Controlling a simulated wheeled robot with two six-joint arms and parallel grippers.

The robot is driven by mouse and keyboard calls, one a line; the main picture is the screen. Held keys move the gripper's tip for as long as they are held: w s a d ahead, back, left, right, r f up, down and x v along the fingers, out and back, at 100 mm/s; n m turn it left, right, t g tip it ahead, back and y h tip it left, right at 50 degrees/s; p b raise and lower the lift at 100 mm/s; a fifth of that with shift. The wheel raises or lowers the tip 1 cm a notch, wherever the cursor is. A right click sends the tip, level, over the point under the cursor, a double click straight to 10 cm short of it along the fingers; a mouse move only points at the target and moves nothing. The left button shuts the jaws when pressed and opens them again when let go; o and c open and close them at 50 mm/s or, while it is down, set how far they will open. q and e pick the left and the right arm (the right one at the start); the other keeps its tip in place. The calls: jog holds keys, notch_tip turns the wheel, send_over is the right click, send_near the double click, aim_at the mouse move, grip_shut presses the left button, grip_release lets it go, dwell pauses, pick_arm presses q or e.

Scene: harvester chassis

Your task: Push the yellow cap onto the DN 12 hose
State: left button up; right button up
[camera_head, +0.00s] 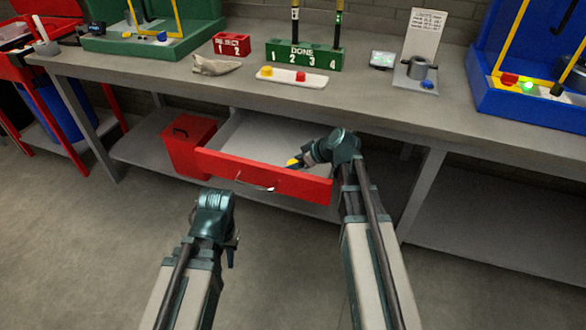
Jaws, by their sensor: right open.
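A small yellow thing (292,163), perhaps the yellow cap, shows inside the open red-fronted drawer, at the fingers of my right gripper (297,164). My right gripper is open and reaches left over the drawer floor; whether it touches the yellow thing cannot be told. Another yellow piece (266,71) sits on a white tray on the bench.
The open drawer (262,176) sticks out below the bench (200,82). A red piece (300,76) sits on the white tray (285,80).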

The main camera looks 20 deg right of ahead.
jog(key=shift+r, duration=0.1)
grip_shut()
dwell(0.3)
notch_tip(320, 180, up, 10)
jog(key=p, duration=1)
jog(key=shift+s, duration=0.1)
